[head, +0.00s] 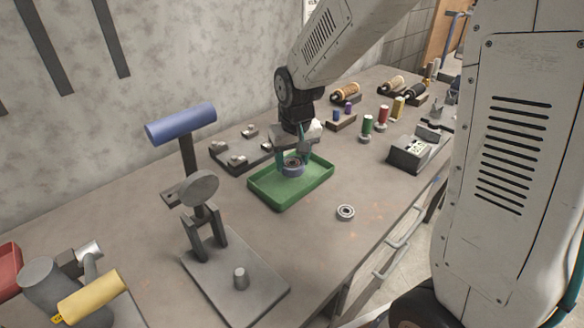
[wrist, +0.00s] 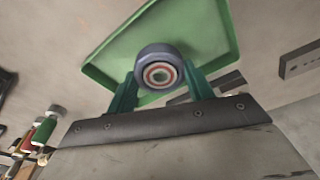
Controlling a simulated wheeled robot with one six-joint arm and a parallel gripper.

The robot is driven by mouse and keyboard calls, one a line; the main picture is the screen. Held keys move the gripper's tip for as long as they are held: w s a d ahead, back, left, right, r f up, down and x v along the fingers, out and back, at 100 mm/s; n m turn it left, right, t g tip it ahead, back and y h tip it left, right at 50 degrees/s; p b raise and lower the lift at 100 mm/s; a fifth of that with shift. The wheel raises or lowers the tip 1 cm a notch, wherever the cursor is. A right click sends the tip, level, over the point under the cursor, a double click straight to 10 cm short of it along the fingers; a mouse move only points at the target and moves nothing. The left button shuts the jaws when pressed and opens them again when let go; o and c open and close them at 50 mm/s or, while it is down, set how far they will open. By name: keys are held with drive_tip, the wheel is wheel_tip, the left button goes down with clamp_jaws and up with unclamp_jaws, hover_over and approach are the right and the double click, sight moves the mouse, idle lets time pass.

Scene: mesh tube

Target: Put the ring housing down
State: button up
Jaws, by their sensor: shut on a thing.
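The ring housing (head: 292,169) is a dark blue-grey ring with a bearing-like centre of pale and reddish rings. My gripper (head: 293,163) is shut on it, with one green finger on each side. In the wrist view the ring housing (wrist: 158,70) sits between the fingertips of my gripper (wrist: 158,82). In the head view it appears over the green tray (head: 262,196), within its rim. The green tray also shows behind it in the wrist view (wrist: 207,30). I cannot tell whether the housing touches the tray floor.
A loose bearing (head: 345,212) lies on the bench (head: 330,250) right of the tray. A press with a blue handle (head: 181,124) stands at the left front. A dark fixture block (head: 238,152) with metal pieces is behind the tray.

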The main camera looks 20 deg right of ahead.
sight(291, 179)
drive_tip(key=shift+w+d+f, duration=0.1)
drive_tip(key=shift+w+f, duration=0.15)
drive_tip(key=shift+w, duration=0.2)
drive_tip(key=shift+f, duration=1.55)
drive_tip(key=shift+f, duration=0.1)
drive_tip(key=o, duration=1.3)
